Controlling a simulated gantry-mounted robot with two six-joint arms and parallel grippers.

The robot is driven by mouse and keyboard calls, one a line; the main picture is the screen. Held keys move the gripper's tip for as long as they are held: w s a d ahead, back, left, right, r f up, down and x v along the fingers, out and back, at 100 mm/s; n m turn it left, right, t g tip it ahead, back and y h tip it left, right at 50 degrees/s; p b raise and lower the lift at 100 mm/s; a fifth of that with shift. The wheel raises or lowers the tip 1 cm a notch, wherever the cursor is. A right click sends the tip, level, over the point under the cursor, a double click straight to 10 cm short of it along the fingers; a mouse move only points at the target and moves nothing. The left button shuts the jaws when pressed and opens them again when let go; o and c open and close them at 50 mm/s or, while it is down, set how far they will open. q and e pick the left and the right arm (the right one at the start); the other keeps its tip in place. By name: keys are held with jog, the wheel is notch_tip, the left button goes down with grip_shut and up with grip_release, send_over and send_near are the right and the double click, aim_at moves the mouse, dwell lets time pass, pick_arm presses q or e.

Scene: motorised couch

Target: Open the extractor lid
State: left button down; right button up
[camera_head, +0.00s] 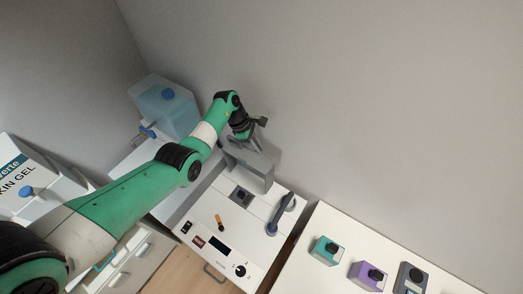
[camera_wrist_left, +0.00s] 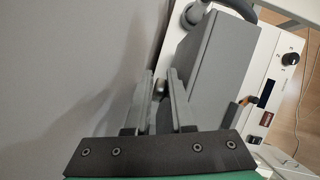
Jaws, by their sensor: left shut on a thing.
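The extractor (camera_head: 203,222) is a white machine with a display and a dial on its front panel, in the middle of the head view. Its grey lid (camera_head: 252,171) stands tilted up at the machine's back, near the wall. In the left wrist view the lid (camera_wrist_left: 215,65) is a large grey slab beside the fingers. My left gripper (camera_head: 249,140) is at the lid's upper part. In the left wrist view its two fingers (camera_wrist_left: 160,95) are shut on a small grey handle (camera_wrist_left: 160,86) by the lid. My right gripper is not in view.
A blue-tinted tank (camera_head: 165,106) stands behind, left of my arm. A grey probe (camera_head: 283,214) lies on the machine's right side. A white table (camera_head: 318,273) at right holds a green box (camera_head: 325,251) and a purple box (camera_head: 367,277). A grey wall is close behind.

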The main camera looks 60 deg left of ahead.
pick_arm(q)
jog(key=shift+s+a+f+y, duration=0.3)
jog(key=shift+a+f, duration=0.25)
jog(key=shift+f, duration=0.1)
jog(key=c, duration=0.5)
grip_release()
jog(key=shift+a+r, duration=0.1)
jog(key=shift+a, duration=0.1)
jog(key=shift+c, duration=0.2)
jog(key=shift+s+r+p, duration=0.1)
jog(key=shift+r+p, duration=0.25)
jog(key=shift+r, duration=0.2)
jog(key=p+v, duration=0.2)
jog(key=v, duration=0.9)
jog(key=shift+p, duration=0.3)
jog(key=shift+r, duration=0.15)
